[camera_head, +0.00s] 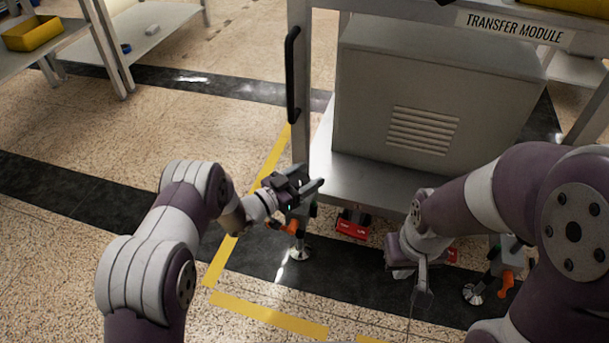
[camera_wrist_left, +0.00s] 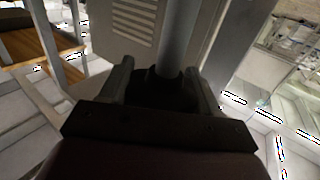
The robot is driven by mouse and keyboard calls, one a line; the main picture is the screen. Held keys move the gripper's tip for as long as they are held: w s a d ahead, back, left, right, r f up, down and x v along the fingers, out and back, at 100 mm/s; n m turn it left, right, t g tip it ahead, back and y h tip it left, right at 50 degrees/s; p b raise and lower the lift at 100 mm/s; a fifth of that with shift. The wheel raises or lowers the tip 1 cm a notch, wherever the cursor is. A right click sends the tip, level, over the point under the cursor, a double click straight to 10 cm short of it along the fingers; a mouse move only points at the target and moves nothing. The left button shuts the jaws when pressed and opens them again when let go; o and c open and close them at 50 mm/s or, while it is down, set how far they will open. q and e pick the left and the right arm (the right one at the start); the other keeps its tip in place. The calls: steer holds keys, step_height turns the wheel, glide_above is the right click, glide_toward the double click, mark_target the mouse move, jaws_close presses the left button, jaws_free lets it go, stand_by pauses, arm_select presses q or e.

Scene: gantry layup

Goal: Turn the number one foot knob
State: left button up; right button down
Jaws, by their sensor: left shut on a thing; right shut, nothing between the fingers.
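My left gripper (camera_head: 302,188) is at the cart's near left leg, above a levelling foot (camera_head: 300,250). In the left wrist view its two fingers (camera_wrist_left: 160,88) stand either side of a dark foot knob (camera_wrist_left: 160,92), shut on it. A grey post (camera_wrist_left: 174,40) rises from the knob. An orange lever (camera_head: 290,227) sticks out just below the gripper. In the head view the gripper hides most of the knob, and no number on it can be read. My right gripper (camera_head: 422,290) is shut and empty, pointing down in front of the cart.
The cart marked TRANSFER MODULE (camera_head: 515,28) carries a grey vented box (camera_head: 430,100) on its lower shelf. Red tags (camera_head: 352,228) sit under the shelf. Another foot with an orange lever (camera_head: 506,284) stands at right. A black handle (camera_head: 292,75) is on the left post. Floor at left is clear.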

arm_select(q)
steer(key=shift+s+d+m+g+h, duration=0.1)
steer(key=shift+s+m+g+h, duration=0.1)
steer(key=shift+m+g+h, duration=1.4)
steer(key=shift+g+y, duration=0.4)
steer(key=o, duration=1)
steer(key=shift+s+a+r, duration=0.15)
steer(key=shift+a, duration=0.2)
steer(key=p+v, duration=0.3)
steer(key=v, duration=0.3)
steer(key=p+v, duration=0.3)
steer(key=v, duration=0.3)
steer(key=shift+f, duration=0.2)
